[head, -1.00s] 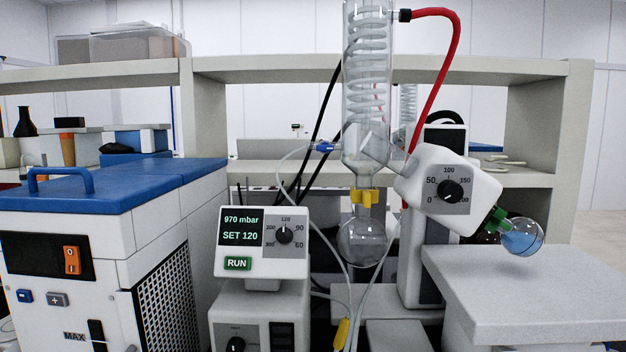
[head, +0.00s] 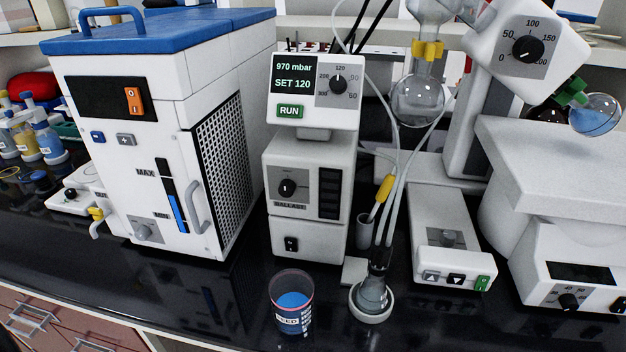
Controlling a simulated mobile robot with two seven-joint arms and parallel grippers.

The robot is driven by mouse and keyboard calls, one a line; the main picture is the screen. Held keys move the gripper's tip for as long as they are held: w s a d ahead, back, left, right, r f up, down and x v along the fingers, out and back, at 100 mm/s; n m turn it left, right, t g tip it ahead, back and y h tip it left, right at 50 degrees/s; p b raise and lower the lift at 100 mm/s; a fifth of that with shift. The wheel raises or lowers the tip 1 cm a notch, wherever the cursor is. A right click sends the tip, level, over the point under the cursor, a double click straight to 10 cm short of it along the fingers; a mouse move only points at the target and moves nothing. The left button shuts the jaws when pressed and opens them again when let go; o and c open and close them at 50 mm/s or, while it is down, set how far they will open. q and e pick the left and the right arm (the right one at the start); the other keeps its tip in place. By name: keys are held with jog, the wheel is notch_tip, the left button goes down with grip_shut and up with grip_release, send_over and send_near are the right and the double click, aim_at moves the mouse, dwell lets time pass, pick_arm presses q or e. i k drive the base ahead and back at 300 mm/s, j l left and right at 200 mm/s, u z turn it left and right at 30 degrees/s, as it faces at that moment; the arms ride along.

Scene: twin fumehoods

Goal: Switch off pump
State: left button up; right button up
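The vacuum pump (head: 318,163) is a white box standing on the black bench in the middle of the head view. Its front has a black knob (head: 287,188) above a "BALLAST" label. A small black rocker switch (head: 291,244) sits low on the left of its front; its position is too small to tell. On top is a controller (head: 313,88) whose display reads 970 mbar, SET 120, with a green RUN button (head: 289,111) and a dial (head: 338,84). Neither of my grippers is in view.
A beaker of blue liquid (head: 293,308) and a glass flask-like piece in a white ring (head: 372,301) stand in front of the pump. A blue-lidded chiller (head: 150,150) is at left. The rotary evaporator's lift base (head: 447,230) and heating bath (head: 560,170) are at right.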

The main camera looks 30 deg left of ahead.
aim_at(291, 244)
jog(key=k+j, duration=0.8)
jog(key=i+l, duration=0.25)
jog(key=i, duration=0.2)
